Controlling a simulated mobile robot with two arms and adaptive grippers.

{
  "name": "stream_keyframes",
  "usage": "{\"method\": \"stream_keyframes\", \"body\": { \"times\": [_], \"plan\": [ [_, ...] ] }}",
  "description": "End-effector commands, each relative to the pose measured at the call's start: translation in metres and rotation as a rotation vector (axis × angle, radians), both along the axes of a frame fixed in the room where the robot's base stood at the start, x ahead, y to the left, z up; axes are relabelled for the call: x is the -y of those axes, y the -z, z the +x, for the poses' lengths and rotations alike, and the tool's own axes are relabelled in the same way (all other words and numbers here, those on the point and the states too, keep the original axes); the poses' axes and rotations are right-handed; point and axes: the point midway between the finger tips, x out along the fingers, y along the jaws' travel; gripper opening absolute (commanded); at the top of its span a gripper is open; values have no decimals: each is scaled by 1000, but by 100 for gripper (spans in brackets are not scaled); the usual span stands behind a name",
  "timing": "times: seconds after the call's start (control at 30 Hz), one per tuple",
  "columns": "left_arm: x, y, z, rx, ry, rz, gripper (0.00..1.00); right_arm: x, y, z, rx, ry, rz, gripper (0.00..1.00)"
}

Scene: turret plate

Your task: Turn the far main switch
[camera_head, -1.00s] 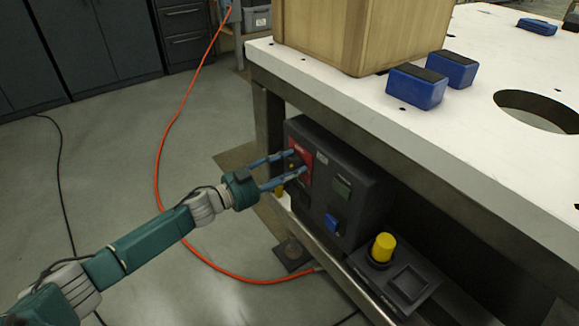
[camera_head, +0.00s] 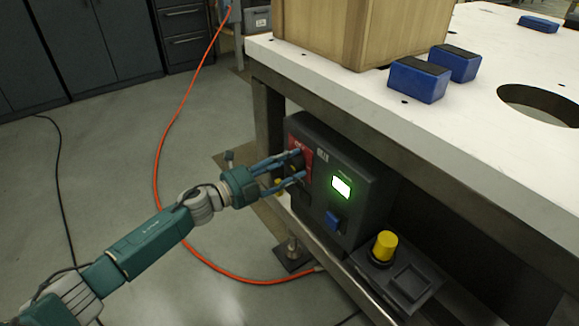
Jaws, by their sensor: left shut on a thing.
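The dark switch box (camera_head: 362,203) is mounted under the white table. On its front, a red plate (camera_head: 303,150) at the far end carries the far main switch, mostly hidden by my fingers. A display (camera_head: 341,187) on the box glows bright green-white. My left gripper (camera_head: 296,167) has its two blue fingers at the red plate, one above the other, closed around the switch knob; the exact contact is hard to see. My right gripper does not show.
A blue switch (camera_head: 333,221) sits lower on the box. A yellow button (camera_head: 384,246) stands on the shelf at right. The white table top (camera_head: 430,130) overhangs the box and bears a wooden crate (camera_head: 330,28) and blue blocks (camera_head: 418,79). An orange cable (camera_head: 158,150) lies on the floor.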

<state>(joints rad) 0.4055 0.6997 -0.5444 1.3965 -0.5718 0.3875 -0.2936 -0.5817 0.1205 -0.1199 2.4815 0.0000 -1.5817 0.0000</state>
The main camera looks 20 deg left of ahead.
Motion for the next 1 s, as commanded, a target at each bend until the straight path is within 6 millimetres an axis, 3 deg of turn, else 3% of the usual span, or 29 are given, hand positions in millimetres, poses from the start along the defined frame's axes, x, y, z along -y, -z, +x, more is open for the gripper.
{"method": "stream_keyframes", "body": {
  "times": [0.77, 0.8, 0.9, 1.0],
  "plan": [
    [2, 2, -1, 62, 5, 83, 18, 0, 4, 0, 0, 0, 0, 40],
    [2, 2, -1, 62, 5, 83, 48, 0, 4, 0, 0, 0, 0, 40],
    [2, 2, -1, 62, 5, 83, 64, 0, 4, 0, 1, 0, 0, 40],
    [1, 1, -1, 62, 3, 82, 64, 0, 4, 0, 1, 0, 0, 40]
  ]
}}
